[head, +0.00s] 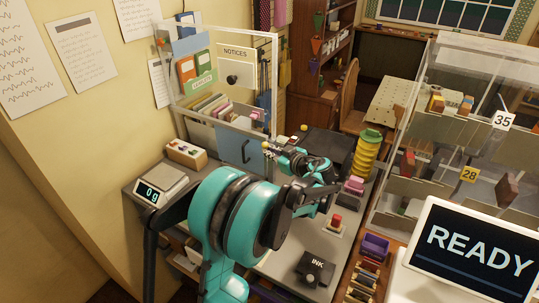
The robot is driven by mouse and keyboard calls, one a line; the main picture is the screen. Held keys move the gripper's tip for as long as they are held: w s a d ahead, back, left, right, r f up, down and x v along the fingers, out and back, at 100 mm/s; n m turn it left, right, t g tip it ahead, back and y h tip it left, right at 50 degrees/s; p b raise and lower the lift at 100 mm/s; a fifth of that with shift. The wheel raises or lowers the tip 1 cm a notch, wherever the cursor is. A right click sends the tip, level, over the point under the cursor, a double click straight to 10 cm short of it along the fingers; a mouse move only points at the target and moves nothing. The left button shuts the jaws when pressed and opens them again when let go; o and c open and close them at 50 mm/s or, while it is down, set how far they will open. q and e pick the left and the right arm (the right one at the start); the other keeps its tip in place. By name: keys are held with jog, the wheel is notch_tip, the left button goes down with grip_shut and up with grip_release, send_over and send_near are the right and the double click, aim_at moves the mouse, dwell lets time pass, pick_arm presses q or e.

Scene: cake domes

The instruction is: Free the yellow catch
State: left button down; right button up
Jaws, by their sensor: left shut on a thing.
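A clear-walled case (274,70) stands on the grey counter, with a blue front panel (235,150) that has a dark handle (246,151). The panel looks closed. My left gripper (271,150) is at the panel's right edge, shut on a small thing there. A little yellow shows at its fingertips, which I take as the yellow catch (267,147); most of it is hidden by the gripper, and its position cannot be made out. My right gripper is not in view.
A scale (160,186) reading 0 g stands left of my arm. A red button (337,220), an ink pad (315,269) and a yellow stack (366,154) stand to the right. A second clear case (480,60) and a READY screen (480,250) fill the right side.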

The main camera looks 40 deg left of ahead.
pick_arm(q)
jog(key=shift+w+r, duration=0.15)
jog(key=shift+r, duration=0.15)
jog(key=c, duration=1.8)
grip_release()
jog(key=shift+a, duration=0.1)
jog(key=shift+f, duration=0.1)
